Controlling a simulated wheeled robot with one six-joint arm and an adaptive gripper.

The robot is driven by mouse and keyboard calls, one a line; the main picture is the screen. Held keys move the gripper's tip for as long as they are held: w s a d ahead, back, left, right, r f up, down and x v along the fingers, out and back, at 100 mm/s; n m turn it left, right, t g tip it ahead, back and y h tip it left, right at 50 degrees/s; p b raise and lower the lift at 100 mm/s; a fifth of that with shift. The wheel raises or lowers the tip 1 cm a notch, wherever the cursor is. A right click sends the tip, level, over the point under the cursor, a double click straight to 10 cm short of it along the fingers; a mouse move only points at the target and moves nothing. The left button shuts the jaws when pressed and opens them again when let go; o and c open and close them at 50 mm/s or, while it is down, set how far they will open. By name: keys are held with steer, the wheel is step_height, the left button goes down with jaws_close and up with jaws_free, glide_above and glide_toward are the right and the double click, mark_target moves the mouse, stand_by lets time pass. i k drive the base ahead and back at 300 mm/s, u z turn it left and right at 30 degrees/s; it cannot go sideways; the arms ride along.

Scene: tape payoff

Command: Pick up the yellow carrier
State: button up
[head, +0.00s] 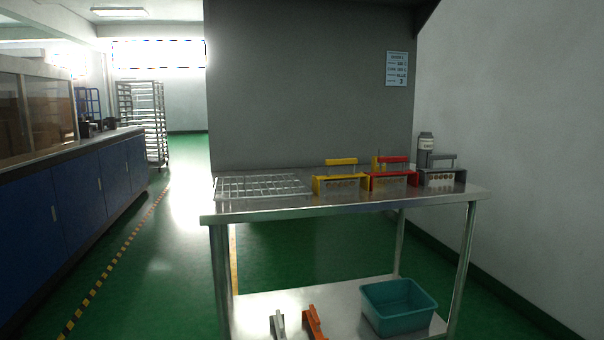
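The yellow carrier (341,161) stands upright on the steel table (262,208), right of the middle of the head view. It has a raised bar handle over an open frame, with small round items showing inside. A red carrier (393,160) of the same kind stands close to its right. A grey carrier (442,157) stands further right.
A wire rack (262,186) lies on the table left of the yellow carrier. The lower shelf holds a teal bin (399,308), an orange tool (314,322) and a grey tool (279,325). Green floor is clear at left.

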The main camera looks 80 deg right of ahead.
mark_target(364, 179)
steer(key=i, duration=0.35)
steer(key=z, duration=0.8)
